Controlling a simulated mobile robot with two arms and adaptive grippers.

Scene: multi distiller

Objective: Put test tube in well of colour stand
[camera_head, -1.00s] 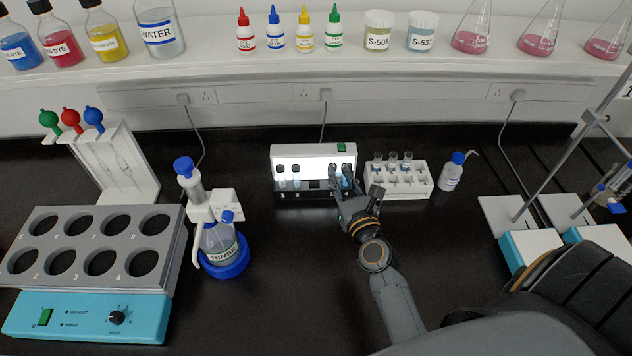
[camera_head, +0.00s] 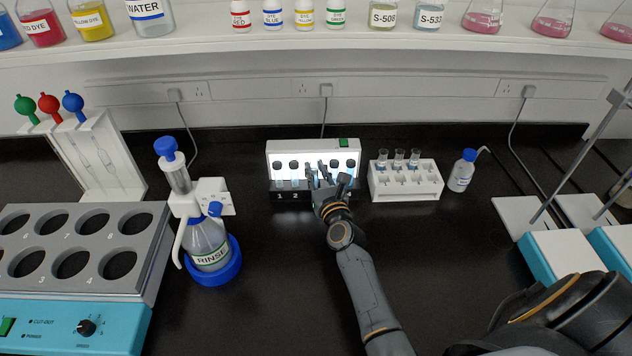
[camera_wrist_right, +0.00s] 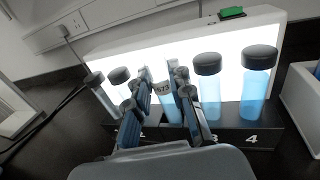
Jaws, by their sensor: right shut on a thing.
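The colour stand (camera_head: 352,147) is a white box with a bright lit panel and a black numbered base, at the back middle. Capped blue tubes stand in its wells, including two at its right end (camera_wrist_right: 208,92) (camera_wrist_right: 257,90). My right gripper (camera_head: 320,172) is in front of the stand's middle wells. In the right wrist view, its fingers (camera_wrist_right: 168,100) are shut on a labelled blue test tube (camera_wrist_right: 171,108) in front of the lit panel. The fingers hide the tube's sides; I cannot tell whether its bottom is seated. My left gripper is out of view.
A white rack (camera_head: 405,183) with several small tubes is right of the stand, beside a blue-capped bottle (camera_head: 461,171). A rinse bottle (camera_head: 210,245) in a blue ring and a grey holed block (camera_head: 90,235) are left. The black bench between is clear.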

